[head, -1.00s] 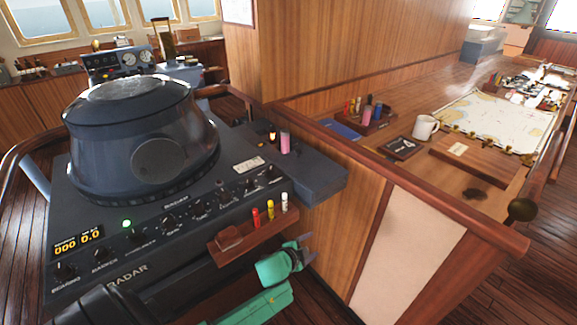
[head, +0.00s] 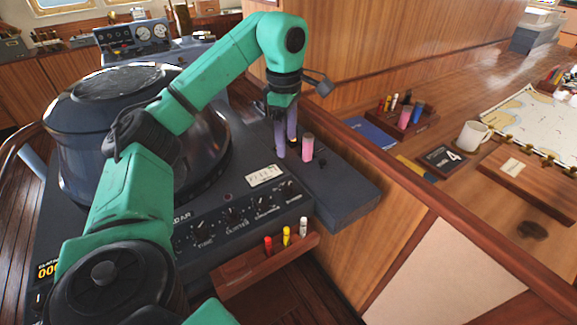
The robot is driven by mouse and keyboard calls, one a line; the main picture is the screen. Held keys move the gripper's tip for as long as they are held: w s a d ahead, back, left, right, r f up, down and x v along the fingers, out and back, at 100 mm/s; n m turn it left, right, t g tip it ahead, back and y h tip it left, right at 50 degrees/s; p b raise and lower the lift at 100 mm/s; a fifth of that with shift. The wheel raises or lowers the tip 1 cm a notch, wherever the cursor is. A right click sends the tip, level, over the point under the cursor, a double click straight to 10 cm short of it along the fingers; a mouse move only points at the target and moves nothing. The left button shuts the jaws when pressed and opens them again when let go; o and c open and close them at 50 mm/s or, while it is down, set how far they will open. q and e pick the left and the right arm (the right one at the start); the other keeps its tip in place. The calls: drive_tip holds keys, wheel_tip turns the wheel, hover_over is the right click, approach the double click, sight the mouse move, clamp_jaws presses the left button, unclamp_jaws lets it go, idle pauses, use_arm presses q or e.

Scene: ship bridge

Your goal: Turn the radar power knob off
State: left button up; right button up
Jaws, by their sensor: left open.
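The radar console (head: 225,260) fills the left and middle, with a large dark round hood (head: 75,125) on top. A row of small dark knobs (head: 232,215) runs along its front panel. Their labels are too small to read surely, so I cannot tell which is the power knob. My left arm covers the panel's left part and much of the hood. My left gripper (head: 286,148) is open, fingers pointing down over the console's right rear, beside a pink cylinder (head: 307,147). It is behind the knob row, apart from the knobs. My right gripper is not in view.
A wooden holder (head: 240,275) with red, yellow and white markers sticks out at the console's front. To the right, a wooden chart table (head: 445,215) carries a white mug (head: 473,136) and a chart (head: 520,110). A wooden wall stands behind.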

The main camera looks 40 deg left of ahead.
use_arm(q)
drive_tip(key=b, duration=0.4)
approach(289, 185)
wheel_tip(289, 185, down, 4)
drive_tip(key=shift+s+d+r, duration=0.1)
drive_tip(key=f, duration=0.2)
drive_tip(key=f+p, duration=0.1)
drive_tip(key=f, duration=0.1)
drive_tip(key=shift+a+f, duration=0.2)
drive_tip(key=shift+f, duration=0.1)
drive_tip(key=shift+d+f, duration=0.15)
drive_tip(key=shift+f, duration=0.05)
drive_tip(key=shift+w, duration=0.2)
clamp_jaws()
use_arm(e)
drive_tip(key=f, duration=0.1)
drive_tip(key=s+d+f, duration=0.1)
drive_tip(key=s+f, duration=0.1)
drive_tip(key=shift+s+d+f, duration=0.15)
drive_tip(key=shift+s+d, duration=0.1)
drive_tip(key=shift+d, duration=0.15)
